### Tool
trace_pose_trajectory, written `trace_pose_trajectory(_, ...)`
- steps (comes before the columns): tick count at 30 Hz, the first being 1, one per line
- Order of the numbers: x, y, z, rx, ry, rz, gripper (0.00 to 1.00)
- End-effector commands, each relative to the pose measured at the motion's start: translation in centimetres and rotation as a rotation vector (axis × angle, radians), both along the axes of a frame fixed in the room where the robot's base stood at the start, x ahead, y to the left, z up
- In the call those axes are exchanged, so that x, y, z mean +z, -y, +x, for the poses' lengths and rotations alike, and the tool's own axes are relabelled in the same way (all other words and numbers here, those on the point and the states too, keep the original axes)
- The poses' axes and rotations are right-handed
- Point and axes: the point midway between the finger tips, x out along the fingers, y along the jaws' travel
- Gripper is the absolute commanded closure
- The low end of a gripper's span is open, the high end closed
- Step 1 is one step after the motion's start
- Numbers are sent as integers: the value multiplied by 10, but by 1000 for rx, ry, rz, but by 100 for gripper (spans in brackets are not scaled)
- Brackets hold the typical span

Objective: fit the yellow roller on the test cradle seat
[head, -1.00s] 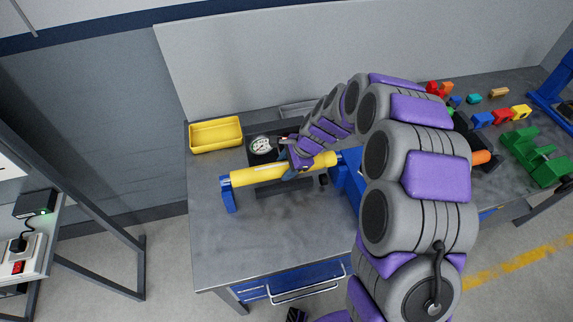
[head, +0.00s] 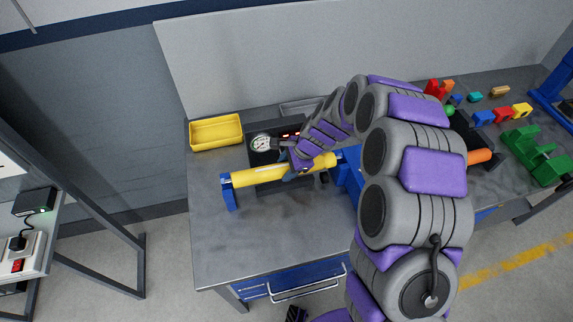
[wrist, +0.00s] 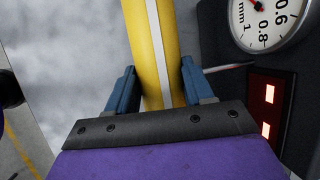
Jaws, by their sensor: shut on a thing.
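The yellow roller (head: 258,174) lies lengthwise between a blue support (head: 229,193) at its left end and a blue block (head: 347,174) near its right end, which I take to be the cradle. I cannot tell whether both ends rest fully in their seats. My gripper (head: 297,171) is shut on the roller right of its middle. In the wrist view, the blue fingers of my gripper (wrist: 155,92) stand on either side of the roller (wrist: 148,45), which has a pale lengthwise stripe. My arm hides part of the blue block.
A dial gauge (head: 261,143) and a lit red display (wrist: 268,110) sit on a black unit behind the roller. A yellow tray (head: 216,132) stands at back left. An orange cylinder (head: 479,156) and several coloured parts lie at right. The bench front (head: 270,232) is clear.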

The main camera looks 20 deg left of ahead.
Motion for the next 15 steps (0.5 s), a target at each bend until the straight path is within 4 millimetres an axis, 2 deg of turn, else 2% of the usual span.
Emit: trace_pose_trajectory(15, -17, 0, 0, 0, 0, 1, 100)
